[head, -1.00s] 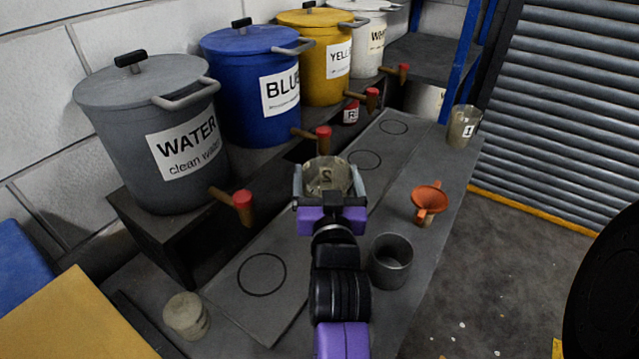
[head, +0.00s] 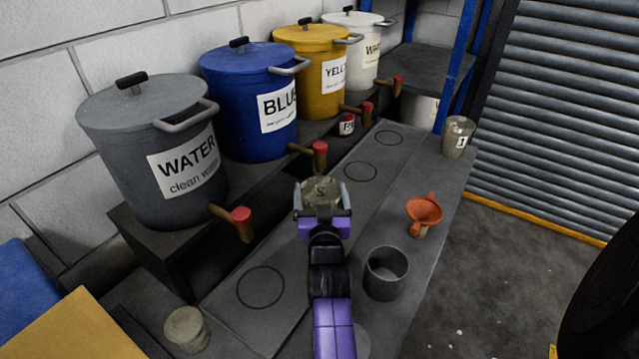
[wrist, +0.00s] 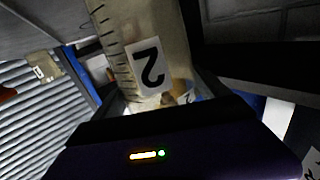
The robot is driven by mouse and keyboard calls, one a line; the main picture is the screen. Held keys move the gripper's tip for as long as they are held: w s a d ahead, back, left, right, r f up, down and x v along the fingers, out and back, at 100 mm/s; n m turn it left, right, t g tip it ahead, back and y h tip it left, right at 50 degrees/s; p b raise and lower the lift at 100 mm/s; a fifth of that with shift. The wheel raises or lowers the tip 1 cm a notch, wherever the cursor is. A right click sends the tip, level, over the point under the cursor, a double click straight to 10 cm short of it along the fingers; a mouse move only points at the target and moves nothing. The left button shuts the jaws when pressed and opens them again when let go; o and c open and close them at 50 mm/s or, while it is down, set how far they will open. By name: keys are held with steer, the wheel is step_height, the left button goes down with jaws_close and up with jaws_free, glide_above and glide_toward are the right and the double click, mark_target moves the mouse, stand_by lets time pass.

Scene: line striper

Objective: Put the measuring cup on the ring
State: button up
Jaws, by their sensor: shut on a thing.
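My gripper (head: 322,198) is shut on the measuring cup (head: 320,190), a translucent beige cup labelled 2, in the middle of the head view. In the wrist view the cup (wrist: 150,45) shows its scale marks and its label between the fingers. Rings are drawn in black on the grey bench board: a near ring (head: 260,287), a middle ring (head: 361,171) and a far ring (head: 389,138). The held cup is near the blue bucket's tap (head: 318,153). Any ring behind the cup or gripper is hidden.
A grey open pot (head: 386,272), an orange funnel (head: 424,212) and a cup labelled 1 (head: 457,137) stand along the bench's right side. A pale cup (head: 186,329) stands front left. Grey (head: 150,150), blue (head: 248,100), yellow (head: 315,65) and white buckets line the back, taps protruding.

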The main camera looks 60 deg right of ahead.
mark_target(319, 184)
steer(key=p+x, duration=0.1)
steer(key=x, duration=0.2)
steer(key=shift+w+d, duration=0.1)
steer(key=shift+d, duration=0.3)
steer(key=shift+w+f, duration=0.15)
steer(key=shift+f, duration=0.1)
steer(key=shift+f+p, duration=0.3)
steer(key=shift+f, duration=0.1)
steer(key=shift+f, duration=0.1)
steer(key=o, duration=1.6)
steer(key=shift+o, duration=0.2)
